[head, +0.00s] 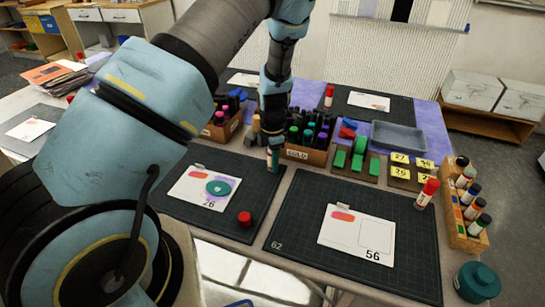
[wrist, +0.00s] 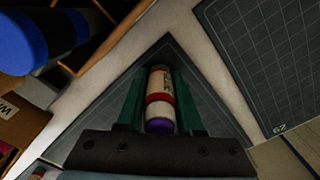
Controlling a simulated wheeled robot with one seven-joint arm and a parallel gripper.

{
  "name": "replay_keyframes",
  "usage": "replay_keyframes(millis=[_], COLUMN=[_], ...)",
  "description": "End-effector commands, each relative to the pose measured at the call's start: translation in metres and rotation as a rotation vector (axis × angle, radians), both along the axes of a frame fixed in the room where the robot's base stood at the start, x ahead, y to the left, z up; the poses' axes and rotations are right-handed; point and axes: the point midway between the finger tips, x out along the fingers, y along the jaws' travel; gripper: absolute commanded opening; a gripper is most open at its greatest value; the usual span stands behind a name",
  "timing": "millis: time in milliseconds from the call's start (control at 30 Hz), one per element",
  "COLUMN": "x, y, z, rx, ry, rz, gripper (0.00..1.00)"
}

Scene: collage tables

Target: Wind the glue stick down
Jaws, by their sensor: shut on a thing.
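My gripper (head: 272,148) is at the far edge of the left cutting mat (head: 175,215). In the wrist view my gripper (wrist: 159,100) has its green fingers closed on both sides of a glue stick (wrist: 160,82). The stick has a pale printed body, a red band and a purple end nearest the wrist camera. Its cap is off that end. In the head view only a small part of the stick shows below the fingers. A red cap (head: 244,219) lies on the left mat, apart from the gripper. How far the glue protrudes is hard to tell.
A card marked 26 (head: 190,194) with a teal disc (head: 219,187) lies on the left mat. A wooden marker box (head: 305,156) stands just right of the gripper. A capped glue stick (head: 427,193) stands by the right mat (head: 300,235). A bottle rack (head: 465,240) is further right.

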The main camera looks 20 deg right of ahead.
Motion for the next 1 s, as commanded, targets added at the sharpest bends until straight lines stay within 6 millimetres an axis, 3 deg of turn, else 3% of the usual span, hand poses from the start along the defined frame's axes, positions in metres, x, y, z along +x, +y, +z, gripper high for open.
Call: replay_keyframes(millis=[767, 1000], x=[0.0005, 0.0004], y=[0.0005, 0.0007], z=[0.0008, 0.0012], rx=[0.001, 0.002], ry=[0.000, 0.001], rz=[0.434, 0.645], gripper=[0.00, 0.00])
